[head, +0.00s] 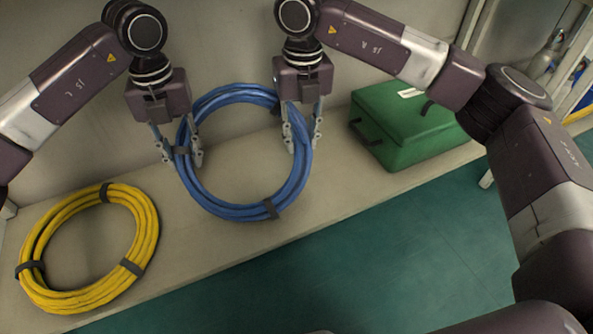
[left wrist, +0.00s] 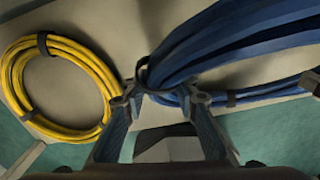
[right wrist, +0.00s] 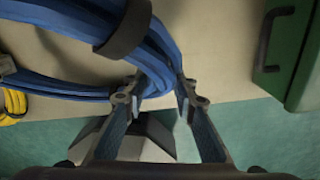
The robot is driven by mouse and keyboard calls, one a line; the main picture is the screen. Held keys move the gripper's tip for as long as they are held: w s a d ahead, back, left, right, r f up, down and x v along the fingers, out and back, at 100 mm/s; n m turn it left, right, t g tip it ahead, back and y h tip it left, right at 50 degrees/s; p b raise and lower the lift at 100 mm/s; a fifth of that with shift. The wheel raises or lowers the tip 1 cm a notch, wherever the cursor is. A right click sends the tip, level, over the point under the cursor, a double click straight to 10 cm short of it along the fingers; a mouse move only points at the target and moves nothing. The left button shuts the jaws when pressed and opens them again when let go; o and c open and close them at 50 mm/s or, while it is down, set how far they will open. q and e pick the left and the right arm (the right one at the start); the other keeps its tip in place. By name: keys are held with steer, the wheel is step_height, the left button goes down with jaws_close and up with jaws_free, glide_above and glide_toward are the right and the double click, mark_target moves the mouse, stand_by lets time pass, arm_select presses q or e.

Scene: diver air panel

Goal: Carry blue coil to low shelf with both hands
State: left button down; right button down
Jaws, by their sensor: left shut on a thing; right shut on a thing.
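The blue coil (head: 236,213) is a ring of hose bound with dark straps, in the middle of the head view over the shelf (head: 345,192). My left gripper (head: 182,160) is shut on its left side, close to a dark strap. My right gripper (head: 302,143) is shut on its right side. In the left wrist view the coil (left wrist: 225,45) passes between and beyond the fingers. In the right wrist view the coil (right wrist: 75,20) runs into the fingers from the upper left. I cannot tell whether its lower edge touches the shelf.
A yellow coil (head: 148,215) lies flat on the shelf at the left. A green case (head: 410,145) with a dark handle stands on the shelf at the right. The shelf's front edge drops to a teal floor (head: 400,250). A wall stands behind.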

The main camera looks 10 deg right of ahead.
arm_select(q)
steer(key=shift+w+a+f, duration=0.15)
steer(key=shift+a+f, duration=0.1)
arm_select(e)
steer(key=shift+d+f, duration=0.25)
steer(key=shift+f, duration=0.2)
arm_select(q)
steer(key=c, duration=2)
jaws_free()
arm_select(e)
steer(key=c, duration=2)
jaws_free()
steer(key=shift+f, duration=0.1)
arm_select(q)
steer(key=o, duration=0.5)
steer(key=shift+d, duration=0.1)
steer(key=shift+c, duration=0.2)
arm_select(e)
steer(key=o, duration=0.4)
steer(key=shift+a+r, duration=0.15)
steer(key=shift+r, duration=0.05)
arm_select(q)
step_height(320, 180, up, 11)
steer(key=shift+f, duration=0.1)
steer(key=shift+r, duration=0.5)
arm_select(e)
steer(key=shift+r, duration=0.15)
step_height(320, 180, up, 12)
steer(key=shift+f, duration=0.1)
